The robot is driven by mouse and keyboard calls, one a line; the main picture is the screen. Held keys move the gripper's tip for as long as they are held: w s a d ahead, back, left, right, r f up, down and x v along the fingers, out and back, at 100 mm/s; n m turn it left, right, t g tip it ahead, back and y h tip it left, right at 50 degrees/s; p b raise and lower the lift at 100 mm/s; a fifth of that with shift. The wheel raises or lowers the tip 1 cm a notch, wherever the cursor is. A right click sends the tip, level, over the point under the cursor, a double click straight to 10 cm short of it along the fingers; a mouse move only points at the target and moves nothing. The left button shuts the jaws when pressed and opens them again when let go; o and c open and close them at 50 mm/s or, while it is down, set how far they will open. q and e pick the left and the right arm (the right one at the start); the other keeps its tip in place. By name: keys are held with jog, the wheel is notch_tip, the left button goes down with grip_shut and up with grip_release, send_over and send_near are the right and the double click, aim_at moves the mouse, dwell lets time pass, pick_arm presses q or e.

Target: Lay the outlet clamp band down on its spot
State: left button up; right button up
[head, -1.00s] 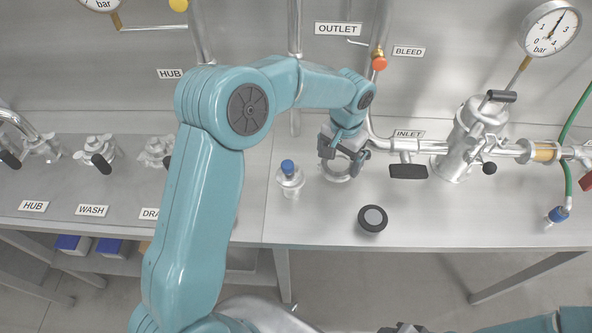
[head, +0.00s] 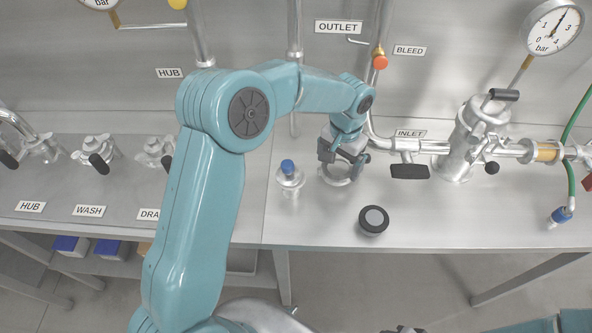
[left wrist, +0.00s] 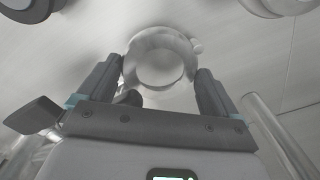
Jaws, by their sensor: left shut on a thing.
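The outlet clamp band is a silver ring (head: 338,177) at the bench's back middle, below the OUTLET sign. My left gripper (head: 343,158) is shut on it from above. In the left wrist view the ring (left wrist: 160,42) sits between the two dark fingertips (left wrist: 160,78), its opening facing the camera. The band is low over the steel bench top (head: 310,225); I cannot tell whether it touches it. Of my right gripper, only a dark part shows at the bottom edge of the head view (head: 405,329).
A silver fitting with a blue cap (head: 290,178) stands just left of the band. A black round piece (head: 373,220) lies in front to the right. The inlet pipe with a black handle (head: 410,171) is close on the right.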

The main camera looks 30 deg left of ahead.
pick_arm(q)
jog(key=shift+f+b, duration=0.6)
jog(key=shift+f, duration=0.25)
jog(key=o, duration=0.8)
jog(key=shift+r+p, duration=3.55)
jog(key=shift+r, duration=1.45)
jog(key=shift+s, duration=0.1)
